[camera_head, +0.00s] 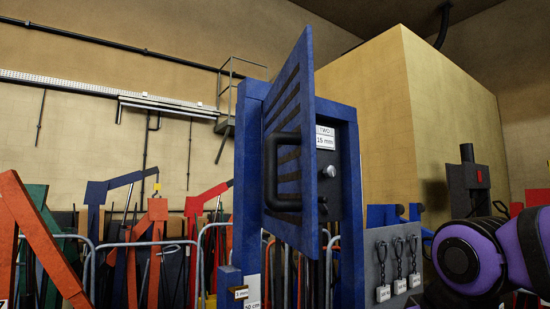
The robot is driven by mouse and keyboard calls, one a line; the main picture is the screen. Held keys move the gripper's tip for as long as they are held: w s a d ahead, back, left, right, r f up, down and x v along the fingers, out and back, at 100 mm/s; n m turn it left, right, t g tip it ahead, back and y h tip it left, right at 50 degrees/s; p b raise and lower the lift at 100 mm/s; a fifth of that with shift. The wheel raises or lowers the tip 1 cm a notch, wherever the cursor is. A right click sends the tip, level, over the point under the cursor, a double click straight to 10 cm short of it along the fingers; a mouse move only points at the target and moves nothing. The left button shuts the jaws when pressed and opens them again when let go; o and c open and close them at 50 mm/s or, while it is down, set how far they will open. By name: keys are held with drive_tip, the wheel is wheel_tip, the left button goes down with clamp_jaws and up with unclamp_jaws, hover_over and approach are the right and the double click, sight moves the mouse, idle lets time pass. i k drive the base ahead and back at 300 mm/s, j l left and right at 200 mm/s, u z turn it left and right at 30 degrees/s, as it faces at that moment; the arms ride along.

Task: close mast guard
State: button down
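The mast guard (306,112) is a blue slotted panel on the blue mast frame (247,150). It stands swung open, seen at a steep angle, with its right edge nearer me and its left edge by the frame's left post. A black bar handle (283,205) sticks out from its slotted face, towards the left. Behind its free edge, a dark plate (345,185) with a white label and round knobs shows on the mast. My purple and black arm is at the lower right, apart from the guard. My gripper is not in view.
A grey panel (386,258) with hanging hooks and white tags stands right of the mast. Orange, green and blue lifting frames and grey rails (150,247) crowd the left. A large yellowish block (400,110) rises behind.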

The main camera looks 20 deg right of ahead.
sight(290, 205)
drive_tip(key=j+u, duration=0.1)
drive_tip(key=j, duration=0.35)
drive_tip(key=i+j+u, duration=0.15)
drive_tip(key=j, duration=0.25)
drive_tip(key=j+u, duration=0.1)
drive_tip(key=j, duration=0.35)
